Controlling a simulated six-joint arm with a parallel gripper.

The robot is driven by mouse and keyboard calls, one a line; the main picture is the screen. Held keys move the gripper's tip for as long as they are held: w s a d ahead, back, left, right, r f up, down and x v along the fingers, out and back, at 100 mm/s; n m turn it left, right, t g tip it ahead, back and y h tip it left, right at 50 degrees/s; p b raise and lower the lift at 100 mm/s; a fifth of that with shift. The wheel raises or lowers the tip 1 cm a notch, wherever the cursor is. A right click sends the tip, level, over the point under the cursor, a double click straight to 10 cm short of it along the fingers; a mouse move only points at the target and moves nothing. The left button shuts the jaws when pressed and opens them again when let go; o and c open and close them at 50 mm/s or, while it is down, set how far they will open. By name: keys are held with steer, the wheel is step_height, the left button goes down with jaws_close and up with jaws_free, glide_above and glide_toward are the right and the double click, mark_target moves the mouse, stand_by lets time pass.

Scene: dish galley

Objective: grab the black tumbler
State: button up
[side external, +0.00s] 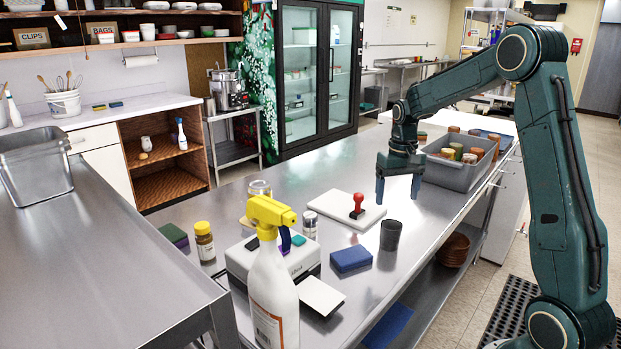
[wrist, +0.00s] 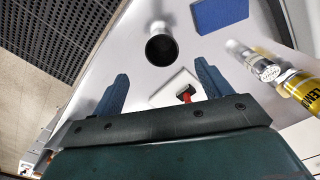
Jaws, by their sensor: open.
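The black tumbler (side external: 390,235) stands upright on the steel counter (side external: 330,285), just right of the white board's near corner. In the wrist view the tumbler (wrist: 161,48) shows its dark open mouth, ahead of the fingertips and between their lines. My gripper (side external: 399,190) is open and empty, pointing down above the counter, behind the tumbler in the side view. Its two blue-grey fingers (wrist: 160,77) are spread wide in the wrist view. No finger touches the tumbler.
A red-handled stamp (side external: 357,206) stands on a white board (side external: 335,212) beside the tumbler. A blue sponge (side external: 351,259) lies nearer. A grey bin (side external: 456,172) of jars sits behind my gripper. A yellow-topped spray bottle (side external: 272,285) and a label printer (side external: 262,262) stand in front.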

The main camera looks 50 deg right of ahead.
mark_target(391, 231)
step_height(391, 231, down, 7)
steer(key=shift+f, duration=0.15)
stand_by(0.4)
steer(key=shift+w+f, duration=0.2)
steer(key=shift+f, duration=2.4)
steer(key=c, duration=1)
steer(key=shift+c, duration=0.2)
steer(key=shift+r, duration=0.25)
step_height(391, 231, up, 20)
steer(key=shift+f, duration=0.2)
